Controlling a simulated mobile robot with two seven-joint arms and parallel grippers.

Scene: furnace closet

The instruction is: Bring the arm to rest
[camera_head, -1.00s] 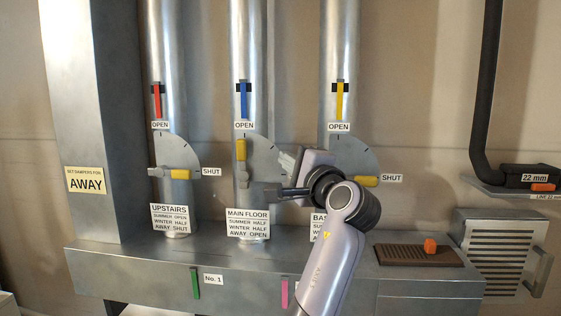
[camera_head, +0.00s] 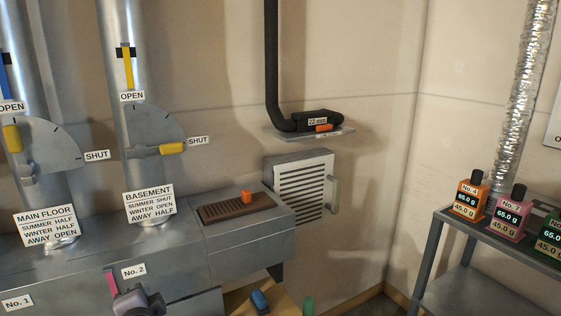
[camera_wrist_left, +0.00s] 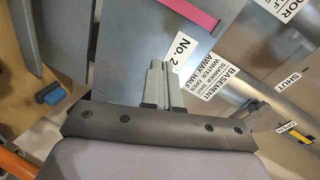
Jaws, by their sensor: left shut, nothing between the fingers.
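My left gripper (camera_wrist_left: 160,85) shows in the left wrist view with its two fingers together and nothing between them. It is near the front of the grey metal duct box (camera_wrist_left: 130,55), close to the No. 2 label (camera_wrist_left: 183,47). In the head view only part of my left arm shows at the bottom edge, below the No. 2 label (camera_head: 133,270); the fingertips cannot be made out there. The yellow main floor damper handle (camera_head: 12,138) points up towards OPEN. The yellow basement damper handle (camera_head: 172,148) points right at SHUT. My right gripper is not in view.
A brown slotted block (camera_head: 225,207) with an orange knob sits on the duct box. A louvred grey box (camera_head: 303,185) with a handle stands beside it. A shelf (camera_head: 435,260) with several coloured bottles is at right. A blue object (camera_head: 260,301) lies on a low wooden surface.

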